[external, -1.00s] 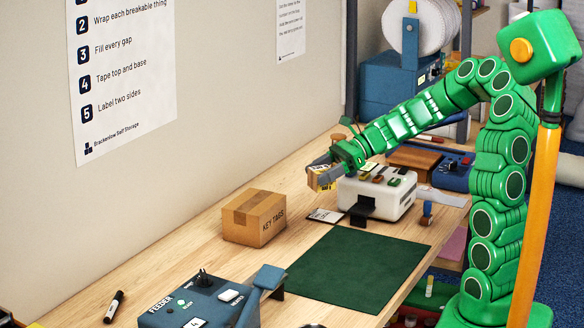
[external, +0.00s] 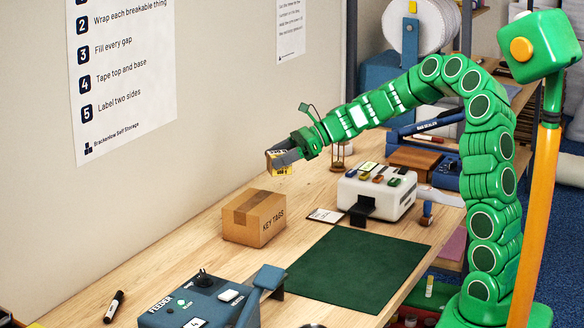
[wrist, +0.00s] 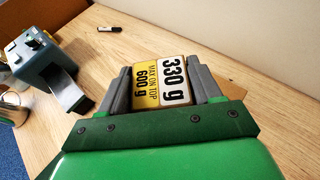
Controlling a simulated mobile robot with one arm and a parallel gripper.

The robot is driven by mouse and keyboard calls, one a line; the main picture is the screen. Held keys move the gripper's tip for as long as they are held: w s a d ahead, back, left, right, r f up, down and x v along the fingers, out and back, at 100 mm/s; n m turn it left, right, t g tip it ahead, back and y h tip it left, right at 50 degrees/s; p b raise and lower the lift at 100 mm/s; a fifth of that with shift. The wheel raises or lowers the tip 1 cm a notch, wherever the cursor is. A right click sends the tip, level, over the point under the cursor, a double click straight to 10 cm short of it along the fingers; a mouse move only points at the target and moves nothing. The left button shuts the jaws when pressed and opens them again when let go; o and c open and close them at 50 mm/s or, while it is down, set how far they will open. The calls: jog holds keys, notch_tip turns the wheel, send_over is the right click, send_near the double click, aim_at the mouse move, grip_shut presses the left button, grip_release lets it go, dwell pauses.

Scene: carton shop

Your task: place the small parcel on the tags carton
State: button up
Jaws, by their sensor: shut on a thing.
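The small parcel (external: 280,162) is a small box with a yellow and white label; in the wrist view its label (wrist: 160,80) reads "330 g" and "max on top 600 g". My gripper (external: 284,160) is shut on it, one finger on each side, and holds it in the air. The tags carton (external: 254,218) is a brown taped box marked "KEY TAGS", closed and upright on the bench. The parcel is above and a little right of it in the external view, apart from it. In the wrist view the carton (wrist: 232,90) is mostly hidden behind the parcel and gripper.
A dark green mat (external: 350,268) lies right of the carton. A white machine (external: 376,190) with coloured keys stands behind the mat. A blue feeder (external: 195,300) and a black marker (external: 114,306) are at the front. The wall (external: 220,100) runs along the left.

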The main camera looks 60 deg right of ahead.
aim_at(269, 158)
jog(key=w, duration=0.1)
jog(key=w+f, duration=0.1)
jog(key=w, duration=0.1)
jog(key=shift+w+d+f, duration=0.15)
jog(key=shift+d+f, duration=0.05)
jog(key=shift+d, duration=0.05)
jog(key=w+f, duration=0.4)
jog(key=f, duration=0.1)
jog(key=shift+w+d, duration=0.1)
jog(key=shift+d, duration=0.1)
jog(key=shift+w+f, duration=0.6)
jog(key=shift+f, duration=0.05)
jog(key=shift+d+f, duration=0.1)
jog(key=shift+f, duration=1.35)
jog(key=shift+f, duration=0.1)
jog(key=o, duration=1.3)
jog(key=shift+s+d+r, duration=0.3)
jog(key=shift+s, duration=0.05)
jog(key=v, duration=1.1)
